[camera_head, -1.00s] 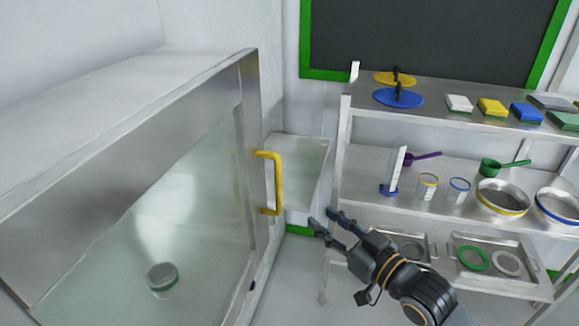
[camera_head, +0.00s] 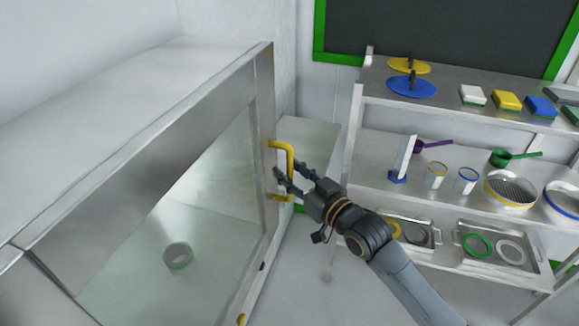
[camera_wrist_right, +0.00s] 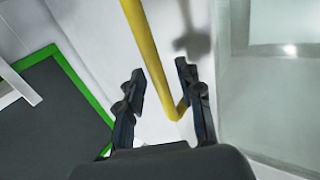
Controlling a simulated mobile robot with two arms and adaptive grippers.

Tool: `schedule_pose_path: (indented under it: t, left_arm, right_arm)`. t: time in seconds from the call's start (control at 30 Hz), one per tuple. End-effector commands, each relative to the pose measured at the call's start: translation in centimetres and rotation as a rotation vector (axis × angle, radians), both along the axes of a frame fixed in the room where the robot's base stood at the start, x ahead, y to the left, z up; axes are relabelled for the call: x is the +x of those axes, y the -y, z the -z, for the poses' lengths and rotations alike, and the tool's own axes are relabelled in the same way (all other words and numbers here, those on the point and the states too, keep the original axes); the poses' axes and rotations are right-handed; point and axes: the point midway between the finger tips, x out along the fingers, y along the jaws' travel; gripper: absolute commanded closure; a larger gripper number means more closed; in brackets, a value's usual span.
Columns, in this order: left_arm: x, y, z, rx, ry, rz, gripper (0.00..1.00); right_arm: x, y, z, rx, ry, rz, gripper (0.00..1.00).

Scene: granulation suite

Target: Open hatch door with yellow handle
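The hatch door (camera_head: 248,165) is a metal-framed glass panel on the left and looks shut. Its yellow handle (camera_head: 290,160) is an upright bar near the door's right edge. My right gripper (camera_head: 289,176) is at the lower half of the handle, fingers apart. In the right wrist view the yellow handle (camera_wrist_right: 150,60) runs between the two open fingers (camera_wrist_right: 160,95), with a gap on each side. I cannot tell from these views whether a finger touches it. My left gripper is not in view.
A metal rack (camera_head: 345,150) with lids, cups, scoops, sieves and trays stands to the right. A small metal surface (camera_head: 310,140) is behind the handle. A round object (camera_head: 178,256) shows through the glass. Floor between hatch and rack is clear.

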Motion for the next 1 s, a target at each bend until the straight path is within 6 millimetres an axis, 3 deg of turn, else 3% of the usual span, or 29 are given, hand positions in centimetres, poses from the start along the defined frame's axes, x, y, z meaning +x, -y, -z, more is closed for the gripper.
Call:
schedule_pose_path:
  t: [0.37, 0.4, 0.57, 0.6, 1.0]
  left_arm:
    - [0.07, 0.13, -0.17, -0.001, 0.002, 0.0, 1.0]
    - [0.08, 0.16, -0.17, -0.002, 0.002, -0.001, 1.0]
    - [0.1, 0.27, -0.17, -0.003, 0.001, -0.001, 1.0]
    - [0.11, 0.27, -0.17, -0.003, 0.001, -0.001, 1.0]
    - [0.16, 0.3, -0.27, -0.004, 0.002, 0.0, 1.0]
  right_arm:
    - [0.53, -0.42, 0.03, -0.001, 0.0, 0.0, 0.64]
    - [0.53, -0.42, 0.03, -0.001, 0.0, 0.0, 0.66]
    - [0.52, -0.4, 0.04, -0.001, 0.0, 0.0, 0.99]
    - [0.52, -0.39, 0.04, -0.001, 0.0, 0.0, 1.0]
    - [0.57, -0.64, 0.05, 0.0, -0.001, 0.001, 1.0]
